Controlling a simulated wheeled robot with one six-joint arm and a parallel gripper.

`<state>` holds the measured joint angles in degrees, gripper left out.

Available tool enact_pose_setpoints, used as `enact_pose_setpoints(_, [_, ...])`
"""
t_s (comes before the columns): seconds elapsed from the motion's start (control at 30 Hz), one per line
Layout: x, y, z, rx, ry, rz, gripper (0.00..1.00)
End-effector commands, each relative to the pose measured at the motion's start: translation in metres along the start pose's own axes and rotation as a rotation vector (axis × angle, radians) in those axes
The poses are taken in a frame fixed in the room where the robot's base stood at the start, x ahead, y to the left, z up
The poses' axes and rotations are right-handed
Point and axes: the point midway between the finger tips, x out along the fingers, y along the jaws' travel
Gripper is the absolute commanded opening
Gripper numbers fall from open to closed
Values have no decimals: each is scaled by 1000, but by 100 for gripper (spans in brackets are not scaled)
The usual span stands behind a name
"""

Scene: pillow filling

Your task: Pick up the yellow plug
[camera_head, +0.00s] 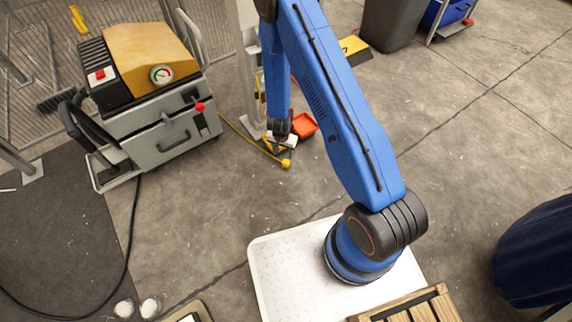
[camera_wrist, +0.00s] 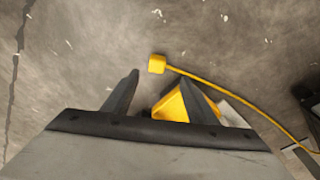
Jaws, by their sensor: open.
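The yellow plug (camera_head: 286,163) lies on the concrete floor at the end of a yellow cable. In the wrist view the plug (camera_wrist: 157,63) appears as a small yellow block just beyond my fingertips, roughly between them in the picture. My gripper (camera_head: 278,149) points down close to the plug in the head view. In the wrist view my gripper (camera_wrist: 152,74) is open, with two dark fingers apart and nothing between their tips. I cannot tell the exact height gap to the plug.
The yellow cable (camera_wrist: 245,104) runs right from the plug. A yellow piece (camera_wrist: 172,107) shows by the right finger. An orange-red tray-like object (camera_head: 303,124) and a grey post stand behind my gripper. A grey machine (camera_head: 160,120) is left. Floor around the plug's near side is clear.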

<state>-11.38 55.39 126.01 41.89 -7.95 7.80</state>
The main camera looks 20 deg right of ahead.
Motion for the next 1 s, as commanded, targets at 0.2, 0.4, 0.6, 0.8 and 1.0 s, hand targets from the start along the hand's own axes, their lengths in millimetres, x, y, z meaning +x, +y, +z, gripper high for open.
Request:
enact_pose_setpoints(0.2, [33, 1, 0, 0, -1, 1, 52])
enact_pose_setpoints(0.4, [54, 1, 0, 0, -2, 1, 52])
enact_pose_setpoints(0.6, [61, 1, 0, 0, -1, 0, 52])
enact_pose_setpoints(0.8, [75, 4, -2, 0, -2, 1, 52])
enact_pose_setpoints(1.0, [101, 7, -4, 0, -2, 1, 52])
